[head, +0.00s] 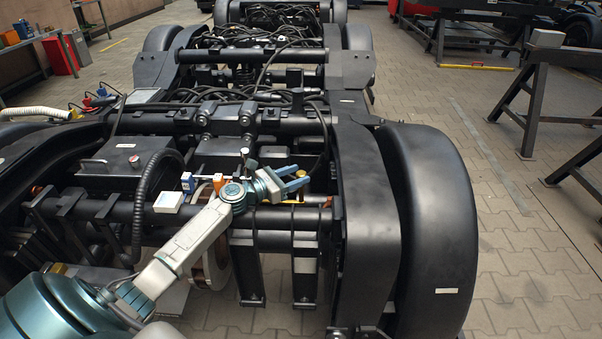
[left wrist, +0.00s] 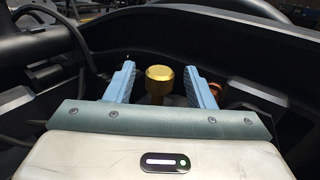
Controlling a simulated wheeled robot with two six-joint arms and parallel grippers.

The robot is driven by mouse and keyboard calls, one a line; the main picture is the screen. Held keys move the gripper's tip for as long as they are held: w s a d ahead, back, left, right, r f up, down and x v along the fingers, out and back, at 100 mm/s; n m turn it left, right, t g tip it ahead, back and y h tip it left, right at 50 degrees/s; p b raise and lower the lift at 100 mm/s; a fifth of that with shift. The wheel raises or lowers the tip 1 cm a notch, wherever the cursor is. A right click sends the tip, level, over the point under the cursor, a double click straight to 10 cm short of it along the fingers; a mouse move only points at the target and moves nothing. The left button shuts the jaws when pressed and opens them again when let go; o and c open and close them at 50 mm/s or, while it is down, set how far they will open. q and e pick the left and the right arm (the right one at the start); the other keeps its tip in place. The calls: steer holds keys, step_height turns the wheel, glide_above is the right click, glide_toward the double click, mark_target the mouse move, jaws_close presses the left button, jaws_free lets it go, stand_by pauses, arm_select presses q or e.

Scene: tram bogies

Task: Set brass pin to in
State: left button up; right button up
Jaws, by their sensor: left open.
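The brass pin (left wrist: 160,80) shows in the left wrist view as a round golden knob on a narrower stem. It stands between the two blue fingers of my left gripper (left wrist: 160,84), with a gap on each side. In the head view my left gripper (head: 297,180) is open over the black bogie frame, near its right side beam. The pin cannot be made out clearly in the head view. My right gripper is not in view.
The bogie's black side beam (head: 362,210) and large wheel cover (head: 430,220) stand right of my left gripper. A ribbed black hose (head: 143,195) and a white box (head: 168,202) lie left of it. An orange part (left wrist: 241,91) shows beside the right finger in the wrist view.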

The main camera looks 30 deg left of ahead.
arm_select(q)
steer(key=shift+x, duration=1.05)
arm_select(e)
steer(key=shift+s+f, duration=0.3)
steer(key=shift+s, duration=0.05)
